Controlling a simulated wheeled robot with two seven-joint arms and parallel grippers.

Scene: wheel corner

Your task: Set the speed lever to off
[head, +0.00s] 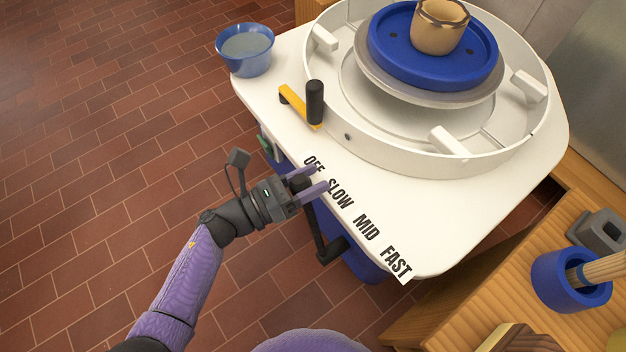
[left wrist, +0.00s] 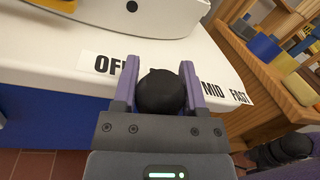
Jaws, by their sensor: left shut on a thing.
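The speed lever is a black bent rod (head: 318,232) at the front edge of the white wheel table. Its round black knob (left wrist: 162,92) shows in the left wrist view between my purple fingers. My left gripper (head: 312,188) is shut on this knob, beside the OFF and SLOW end of the label strip. The strip (head: 357,222) reads OFF, SLOW, MID, FAST from upper left to lower right. In the left wrist view the knob and fingers hide most of SLOW. My right gripper is not to be made out.
The white table (head: 450,235) carries a round splash pan (head: 400,145) with a blue wheel bat and clay pot. A yellow crank with black handle (head: 315,103) and blue water bowl (head: 245,50) stand near the left edge. A wooden bench (head: 480,290) is at lower right.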

